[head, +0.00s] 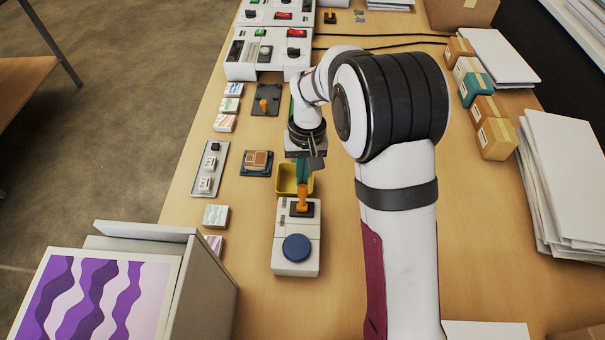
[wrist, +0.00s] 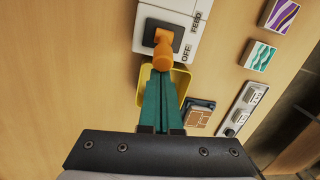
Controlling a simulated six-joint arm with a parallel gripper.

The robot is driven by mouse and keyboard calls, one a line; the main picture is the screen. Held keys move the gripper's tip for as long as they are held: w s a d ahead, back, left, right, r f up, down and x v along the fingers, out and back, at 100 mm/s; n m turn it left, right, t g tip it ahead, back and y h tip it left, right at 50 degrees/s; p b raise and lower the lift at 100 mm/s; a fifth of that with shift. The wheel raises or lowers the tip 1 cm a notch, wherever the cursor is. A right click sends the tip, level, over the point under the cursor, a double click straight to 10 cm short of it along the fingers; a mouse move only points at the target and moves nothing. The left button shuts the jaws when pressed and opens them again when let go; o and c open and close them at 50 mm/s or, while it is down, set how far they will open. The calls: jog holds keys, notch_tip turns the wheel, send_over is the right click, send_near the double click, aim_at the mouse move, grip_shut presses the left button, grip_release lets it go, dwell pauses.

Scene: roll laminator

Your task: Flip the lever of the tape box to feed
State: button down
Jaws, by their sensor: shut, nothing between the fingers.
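The tape box (head: 282,225) is a white box with a blue round disc (head: 296,248) on top, standing in the middle of the table in the head view. Its orange lever (head: 302,198) rises from a dark plate at the box's far end. In the wrist view the lever (wrist: 163,50) has its knob level with the OFF label (wrist: 186,54), while the FEED label (wrist: 196,22) is farther up. My gripper (wrist: 160,78) has teal fingers, shut and empty, with tips right by the knob. I cannot tell whether they touch it. It also shows in the head view (head: 303,180).
A yellow tray (head: 283,186) sits beneath my fingers, beside the box. A blue holder with a brown card (head: 257,162), a switch strip (head: 208,168) and small picture cards (head: 215,215) lie to the left. White machines (head: 270,48) stand at the back.

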aim_at(301, 189)
jog(key=shift+s+r+t, duration=0.15)
jog(key=shift+t, duration=0.25)
jog(key=shift+s+r, duration=0.1)
jog(key=shift+s, duration=0.05)
jog(key=shift+s+r+t, duration=0.25)
jog(key=shift+s+t, duration=0.3)
jog(key=shift+t, duration=0.55)
jog(key=shift+s+r, duration=0.3)
jog(key=shift+s, duration=0.55)
jog(key=shift+r, duration=0.15)
jog(key=shift+r, duration=0.65)
